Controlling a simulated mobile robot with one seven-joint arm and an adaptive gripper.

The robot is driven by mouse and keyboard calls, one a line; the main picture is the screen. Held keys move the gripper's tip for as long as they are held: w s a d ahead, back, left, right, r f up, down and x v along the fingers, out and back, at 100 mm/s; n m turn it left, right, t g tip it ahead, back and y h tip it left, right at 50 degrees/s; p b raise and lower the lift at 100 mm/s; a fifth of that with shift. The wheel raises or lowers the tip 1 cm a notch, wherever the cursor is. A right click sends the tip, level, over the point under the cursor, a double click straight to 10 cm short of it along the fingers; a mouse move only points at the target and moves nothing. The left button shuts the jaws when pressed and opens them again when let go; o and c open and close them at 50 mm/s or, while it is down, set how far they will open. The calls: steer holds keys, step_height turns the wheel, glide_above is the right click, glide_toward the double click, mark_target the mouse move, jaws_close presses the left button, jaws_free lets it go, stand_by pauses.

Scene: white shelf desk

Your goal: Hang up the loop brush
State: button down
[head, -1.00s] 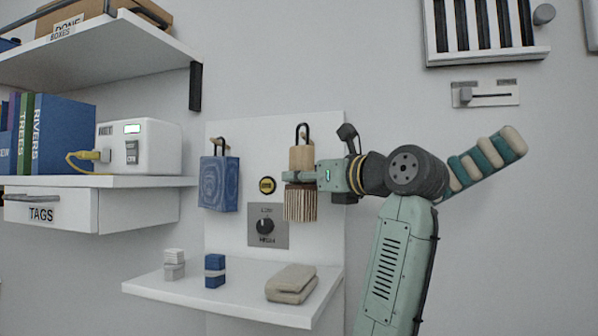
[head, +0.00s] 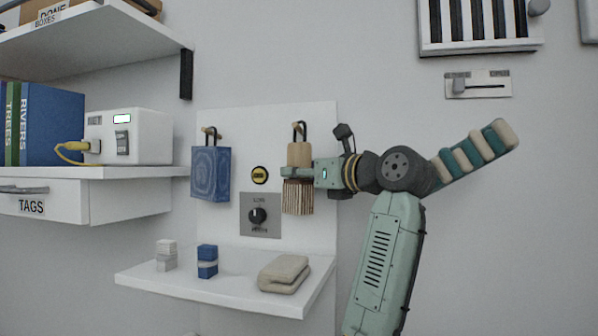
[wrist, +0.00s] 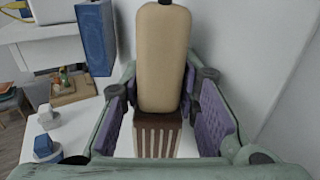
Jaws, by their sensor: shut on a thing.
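The loop brush (head: 299,155) has a tan wooden block, striped bristles below and a black loop on top. It hangs upright in front of the white panel, with its loop at the right wooden peg (head: 296,125). I cannot tell for sure whether the loop is around the peg. My gripper (head: 291,172) reaches in from the right and is shut on the brush at its lower block. In the wrist view the brush's tan block (wrist: 162,60) stands between the purple finger pads, bristles towards the camera.
The lower shelf (head: 225,288) holds small blocks and a folded beige cloth (head: 284,273).

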stand_by(0.3)
steer(key=c, duration=1.2)
jaws_free()
steer(key=shift+o, duration=0.2)
